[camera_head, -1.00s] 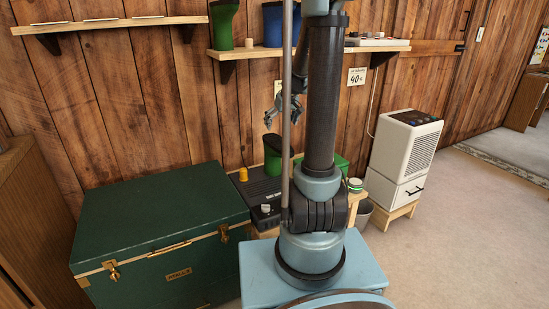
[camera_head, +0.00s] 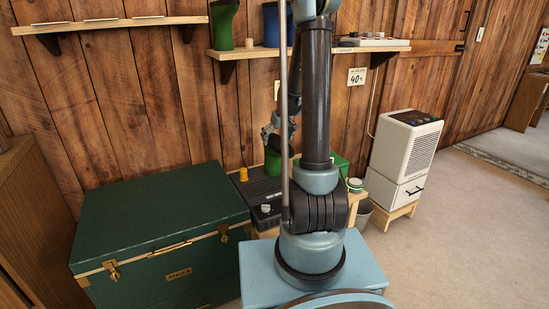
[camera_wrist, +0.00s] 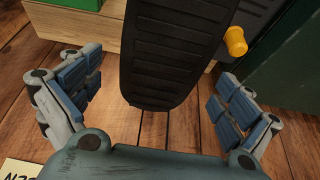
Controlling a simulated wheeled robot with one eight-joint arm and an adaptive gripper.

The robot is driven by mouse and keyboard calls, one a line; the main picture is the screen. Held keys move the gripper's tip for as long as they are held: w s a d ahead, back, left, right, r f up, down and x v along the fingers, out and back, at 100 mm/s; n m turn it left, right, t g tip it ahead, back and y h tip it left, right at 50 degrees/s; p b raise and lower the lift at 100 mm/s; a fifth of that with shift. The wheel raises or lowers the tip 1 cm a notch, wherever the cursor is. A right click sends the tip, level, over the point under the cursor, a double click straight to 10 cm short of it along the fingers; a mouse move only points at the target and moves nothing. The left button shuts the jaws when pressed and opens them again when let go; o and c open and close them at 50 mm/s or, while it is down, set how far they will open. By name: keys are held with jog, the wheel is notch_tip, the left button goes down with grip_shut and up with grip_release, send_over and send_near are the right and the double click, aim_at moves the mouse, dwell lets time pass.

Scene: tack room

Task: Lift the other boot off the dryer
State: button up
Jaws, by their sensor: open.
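The green boot (camera_head: 272,162) stands on the black boot dryer (camera_head: 262,187), partly hidden behind my arm. In the wrist view its black ribbed sole (camera_wrist: 178,45) fills the middle, toe end towards my gripper. My gripper (camera_head: 270,130) is just above the boot in the head view. In the wrist view my gripper (camera_wrist: 160,98) is open, with one finger on each side of the sole's toe end and visible gaps to both. The dryer's yellow peg (camera_wrist: 236,41) is right of the sole; it also shows in the head view (camera_head: 243,174).
Another green boot (camera_head: 224,25) and a blue boot (camera_head: 272,27) stand on the wall shelf (camera_head: 240,53). A green trunk (camera_head: 160,225) stands left of the dryer. A green box (camera_head: 339,167) is to its right, near a white dehumidifier (camera_head: 404,150). The plank wall is close behind.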

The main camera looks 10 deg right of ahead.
jog(key=shift+x, duration=2.35)
jog(key=shift+w+r, duration=0.1)
jog(key=shift+w, duration=0.05)
jog(key=c, duration=2.2)
